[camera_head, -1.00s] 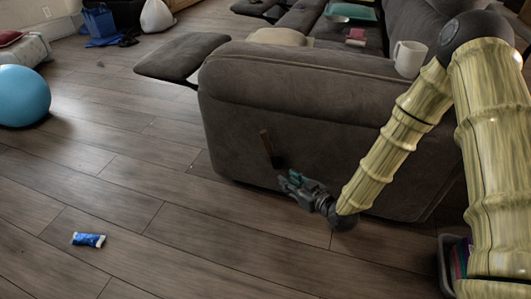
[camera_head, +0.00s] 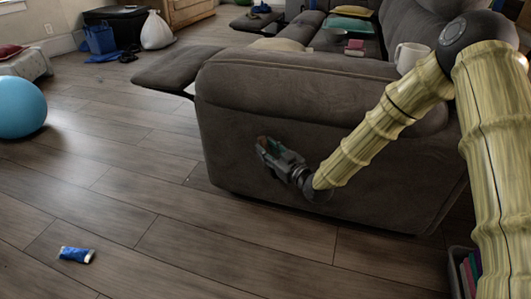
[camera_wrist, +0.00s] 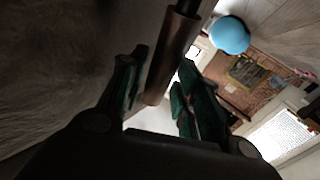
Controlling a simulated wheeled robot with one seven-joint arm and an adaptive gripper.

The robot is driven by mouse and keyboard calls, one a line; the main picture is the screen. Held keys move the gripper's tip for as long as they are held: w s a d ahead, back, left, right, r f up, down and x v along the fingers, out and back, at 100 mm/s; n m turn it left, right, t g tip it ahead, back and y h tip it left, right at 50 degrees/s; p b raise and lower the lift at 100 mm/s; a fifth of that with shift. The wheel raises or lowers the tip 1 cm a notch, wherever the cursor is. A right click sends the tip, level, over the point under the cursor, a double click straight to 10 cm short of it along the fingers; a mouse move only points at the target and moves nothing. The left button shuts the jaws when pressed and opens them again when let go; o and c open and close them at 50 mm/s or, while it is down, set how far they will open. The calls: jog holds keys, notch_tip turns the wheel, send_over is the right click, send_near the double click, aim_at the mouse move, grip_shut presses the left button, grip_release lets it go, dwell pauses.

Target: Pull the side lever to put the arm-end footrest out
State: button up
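The grey sofa (camera_head: 320,100) stands with its arm side facing me. A padded footrest panel (camera_head: 178,68) sticks out level from the sofa's left end. The brown side lever (camera_head: 262,140) is on the sofa's side, mostly hidden behind my gripper (camera_head: 265,148). In the wrist view the lever (camera_wrist: 172,55) reaches in from the top, its lower end between the fingers of my gripper (camera_wrist: 158,92). The fingers are apart, with a visible gap on the right finger's side. Whether the left finger touches the lever I cannot tell.
A blue packet (camera_head: 76,255) lies on the floor. A blue ball (camera_head: 20,108) is at the left. A box of coloured items (camera_head: 463,272) is at the lower right.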

jog(key=shift+w+a, duration=0.45)
jog(key=shift+w, duration=0.1)
grip_shut()
jog(key=shift+d, duration=0.15)
